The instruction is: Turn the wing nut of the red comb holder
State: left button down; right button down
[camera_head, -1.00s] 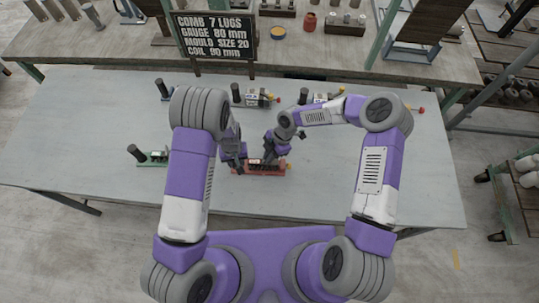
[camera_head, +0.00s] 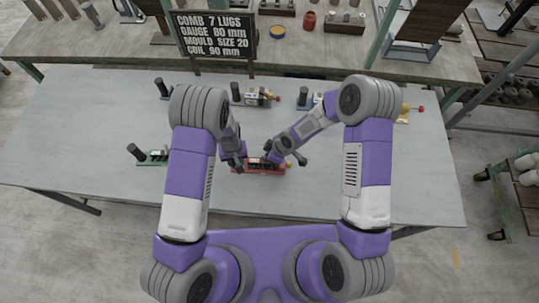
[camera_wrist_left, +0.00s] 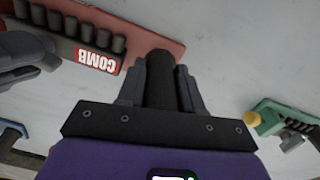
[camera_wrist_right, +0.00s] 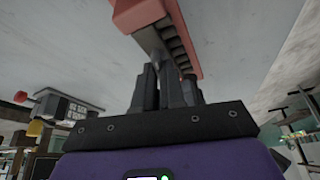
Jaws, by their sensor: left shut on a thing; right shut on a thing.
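The red comb holder (camera_head: 262,170) lies on the grey table in front of me, below both grippers. In the left wrist view the holder (camera_wrist_left: 150,38) shows its white-on-red COMB label and a row of dark lugs. My left gripper (camera_head: 240,163) is shut on the holder's dark upright post (camera_wrist_left: 160,78), at the holder's left end. My right gripper (camera_head: 270,159) is shut at the holder's side. In the right wrist view its fingers (camera_wrist_right: 160,78) close on a small grey part beneath the red body (camera_wrist_right: 145,12); the wing nut itself is mostly hidden between them.
A green comb holder (camera_head: 153,157) stands to the left. A black sign (camera_head: 216,36) stands behind. The table (camera_head: 90,110) is clear at far left.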

pick_arm(q)
jog(key=shift+d, duration=0.1)
pick_arm(e)
jog(key=m, duration=0.2)
jog(key=m+t+h, duration=0.1)
jog(key=m, duration=0.1)
jog(key=m+t, duration=0.1)
jog(key=m, duration=0.1)
jog(key=shift+s+a+m+h, duration=0.15)
jog(key=shift+a+m+h, duration=0.1)
jog(key=shift+m+h, duration=0.05)
jog(key=m+h, duration=0.1)
jog(key=m, duration=0.1)
jog(key=m+t, duration=0.1)
jog(key=m, duration=0.2)
jog(key=shift+h, duration=0.4)
jog(key=shift+m, duration=0.3)
jog(key=c, duration=1.2)
grip_release()
jog(key=v, duration=1.2)
jog(key=shift+a, duration=0.1)
pick_arm(q)
jog(key=c, duration=0.7)
grip_release()
